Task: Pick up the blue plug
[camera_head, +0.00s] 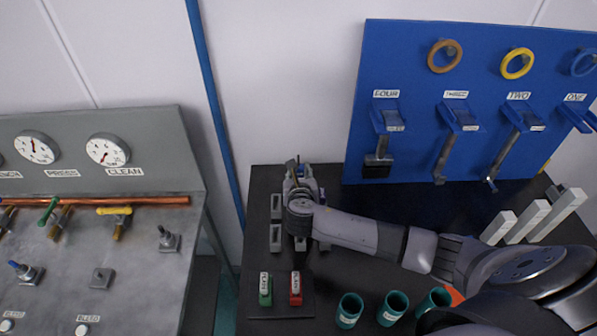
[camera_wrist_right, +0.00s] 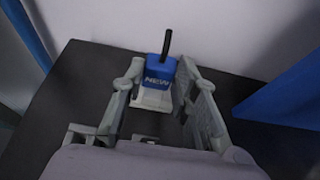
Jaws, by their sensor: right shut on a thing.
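The blue plug (camera_wrist_right: 159,72) shows in the right wrist view, with a label reading NEW and a black stem rising from its top. My right gripper (camera_wrist_right: 157,88) has one finger on each side of the plug and is shut on it. A pale block (camera_wrist_right: 152,100) sits just below the plug; I cannot tell whether the plug is still seated in it. In the head view my right gripper (camera_head: 299,190) is over the back left of the black table and hides most of the plug. My left gripper is not in view.
On the black table (camera_head: 262,190), grey sockets (camera_head: 276,237) stand beside the gripper. Green (camera_head: 265,290) and red (camera_head: 296,289) plugs stand in front, with teal cups (camera_head: 349,311) to their right. A blue tool board (camera_head: 405,75) rises behind. A grey gauge panel (camera_head: 75,150) is at left.

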